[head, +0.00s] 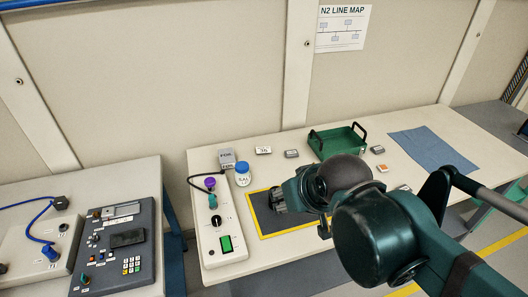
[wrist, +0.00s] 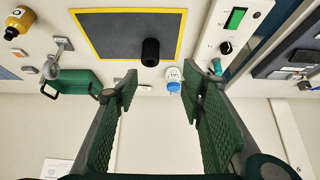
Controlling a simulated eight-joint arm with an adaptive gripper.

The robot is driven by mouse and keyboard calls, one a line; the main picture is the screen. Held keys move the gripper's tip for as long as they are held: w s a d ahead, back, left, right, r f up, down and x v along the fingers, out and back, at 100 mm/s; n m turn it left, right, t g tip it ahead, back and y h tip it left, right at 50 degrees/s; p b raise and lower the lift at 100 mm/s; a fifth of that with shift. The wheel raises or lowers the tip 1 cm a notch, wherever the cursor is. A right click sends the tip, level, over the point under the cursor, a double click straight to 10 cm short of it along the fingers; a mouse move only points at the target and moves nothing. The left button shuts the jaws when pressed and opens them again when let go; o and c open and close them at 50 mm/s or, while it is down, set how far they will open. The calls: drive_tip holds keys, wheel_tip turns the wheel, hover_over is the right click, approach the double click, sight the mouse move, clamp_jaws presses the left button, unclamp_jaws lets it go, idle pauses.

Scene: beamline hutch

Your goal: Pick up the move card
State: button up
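My gripper (head: 279,199) is over the grey mat with the yellow border (head: 254,217). In the wrist view my gripper (wrist: 160,92) is open, its two green fingers wide apart with nothing between them. Several small card-like pieces lie on the bench: a white labelled one (head: 263,150), a grey one (head: 291,153), another grey one (head: 377,149), an orange-topped one (head: 383,168) and a pale one (head: 404,188) partly behind my arm. Their print is too small to read, so I cannot tell which is the move card.
A green tray with black handles (head: 338,141) stands at the back. A blue cloth (head: 432,148) lies right. A blue-lidded jar (head: 242,174) and a control box (head: 220,245) stand left. The wrist view shows a black cylinder (wrist: 150,52) on the mat and a yellow bottle (wrist: 18,22).

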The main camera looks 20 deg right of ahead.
drive_tip(key=shift+c, duration=0.2)
drive_tip(key=shift+c, duration=1.2)
